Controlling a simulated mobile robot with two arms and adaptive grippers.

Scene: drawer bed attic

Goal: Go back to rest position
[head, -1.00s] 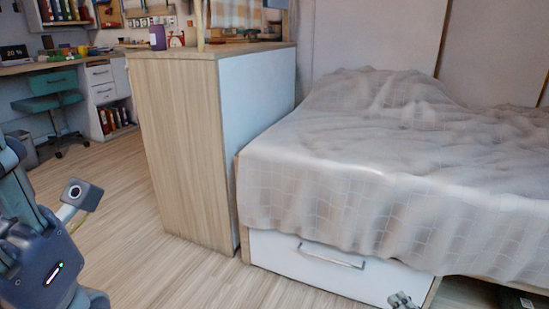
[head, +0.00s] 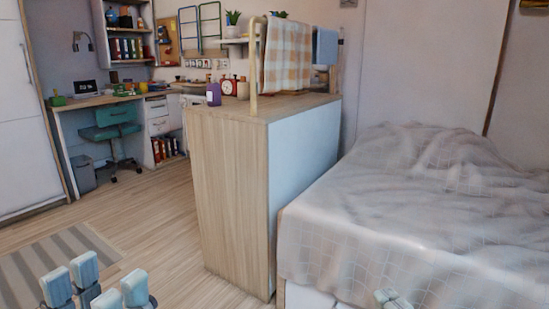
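My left gripper (head: 96,284) shows at the bottom left of the head view, with its pale finger pads pointing up. The pads stand apart with floor visible between them, and nothing is held. Only the tip of my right gripper (head: 393,300) shows at the bottom edge, in front of the bed (head: 400,220). Whether it is open or shut is not clear. The rest of both arms is out of view.
A wooden cabinet (head: 228,195) stands in the middle, against the bed's left side. A desk (head: 90,101) and a teal chair (head: 112,125) are at the back left. A striped rug (head: 55,265) lies at left. Open wooden floor (head: 150,220) lies between.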

